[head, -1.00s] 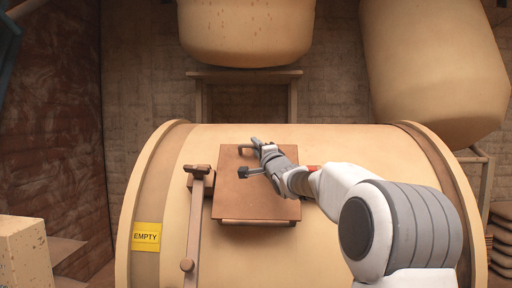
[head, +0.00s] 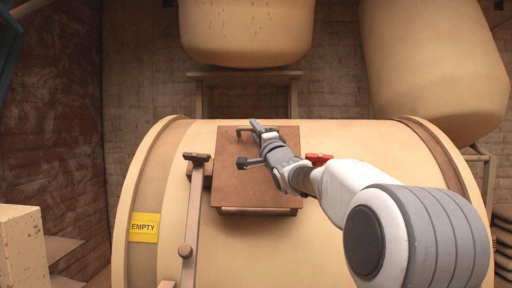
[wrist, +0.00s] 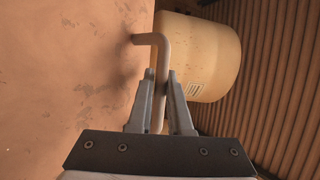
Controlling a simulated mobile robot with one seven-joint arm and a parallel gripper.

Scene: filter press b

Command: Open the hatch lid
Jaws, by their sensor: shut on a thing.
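The hatch lid (head: 235,180) is a brown, nearly square plate on top of the big tan drum (head: 330,240) in the head view. Its far edge looks tilted up a little from the drum. A bent bar handle (head: 241,131) stands at its far edge. My gripper (head: 256,128) reaches over the lid from the right and is shut on this handle. In the wrist view the handle (wrist: 150,39) passes between the fingers of my gripper (wrist: 160,82), with the lid face (wrist: 60,70) filling the left. The gap under the lid is hidden.
A long brown bar (head: 192,220) with a cross-piece stands left of the lid. A red part (head: 318,158) sits right of the lid beside my arm. A yellow EMPTY label (head: 144,228) is on the drum. Two tan tanks (head: 245,30) (head: 435,65) hang behind.

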